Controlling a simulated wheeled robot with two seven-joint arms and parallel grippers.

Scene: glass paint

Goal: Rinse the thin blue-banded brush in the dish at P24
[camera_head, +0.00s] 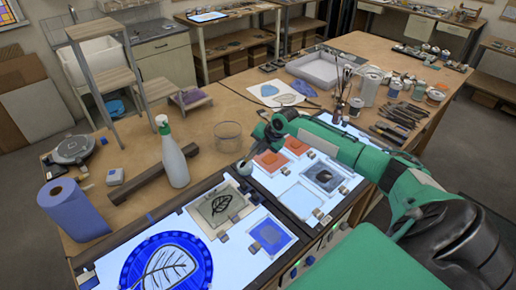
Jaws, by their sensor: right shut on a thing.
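My right arm reaches in from the right across the lit glass panels. Its gripper (258,140) is small, dark and partly hidden by the arm; it is shut on a thin thing that looks like a brush, but no blue band can be made out. A small round pale dish (245,168) sits just below the gripper, at the back edge of the light table. I cannot read a P24 mark, nor tell whether the bristles touch the dish. My left gripper is not in view.
A clear glass beaker (228,136) stands behind the gripper. A white spray bottle (172,155) and a blue paper roll (73,209) stand to the left. Lit panels with a leaf picture (222,205) lie in front. Jars (371,83) and tools (397,121) crowd the right side.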

